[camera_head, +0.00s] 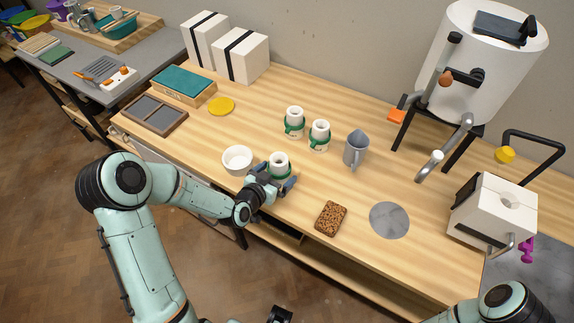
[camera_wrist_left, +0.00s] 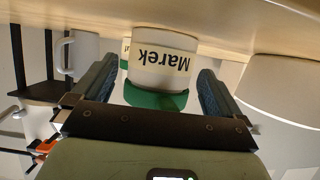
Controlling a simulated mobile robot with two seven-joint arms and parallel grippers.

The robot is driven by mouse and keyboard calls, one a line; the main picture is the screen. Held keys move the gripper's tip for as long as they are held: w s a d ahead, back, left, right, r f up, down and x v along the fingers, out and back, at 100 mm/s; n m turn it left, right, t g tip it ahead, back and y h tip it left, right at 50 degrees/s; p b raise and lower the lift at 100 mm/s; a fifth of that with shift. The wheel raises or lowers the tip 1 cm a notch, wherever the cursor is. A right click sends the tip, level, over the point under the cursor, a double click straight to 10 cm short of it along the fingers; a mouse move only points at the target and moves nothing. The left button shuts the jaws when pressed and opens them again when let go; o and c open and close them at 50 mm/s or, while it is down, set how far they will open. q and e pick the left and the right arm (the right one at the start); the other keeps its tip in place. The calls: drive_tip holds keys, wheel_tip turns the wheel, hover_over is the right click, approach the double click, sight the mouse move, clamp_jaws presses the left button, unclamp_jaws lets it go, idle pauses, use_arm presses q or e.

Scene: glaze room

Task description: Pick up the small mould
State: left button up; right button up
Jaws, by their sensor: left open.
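Three small white moulds with green bands stand on the wooden table. The nearest mould (camera_head: 279,160) is at the table's front, with the other two (camera_head: 294,118) (camera_head: 319,133) behind it. My left gripper (camera_head: 275,183) is open at the nearest mould. In the left wrist view, this mould (camera_wrist_left: 165,42) shows upside down between the open fingers (camera_wrist_left: 156,90), with a label reading "Marek" and a green band. I cannot tell whether either finger touches it. A dark piece at the bottom edge of the head view may be my right gripper (camera_head: 280,314); its jaws are unclear.
A white bowl (camera_head: 237,158) stands close to the left of the nearest mould. A grey jug (camera_head: 356,149) is to the right, a brown textured block (camera_head: 331,218) to the front right, and a grey disc (camera_head: 389,220) beyond it. Bare table lies between the jug and block.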

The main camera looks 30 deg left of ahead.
use_arm(q)
drive_tip(key=shift+s, duration=0.2)
drive_tip(key=c, duration=1.1)
drive_tip(key=shift+r, duration=0.1)
drive_tip(key=shift+c, duration=0.3)
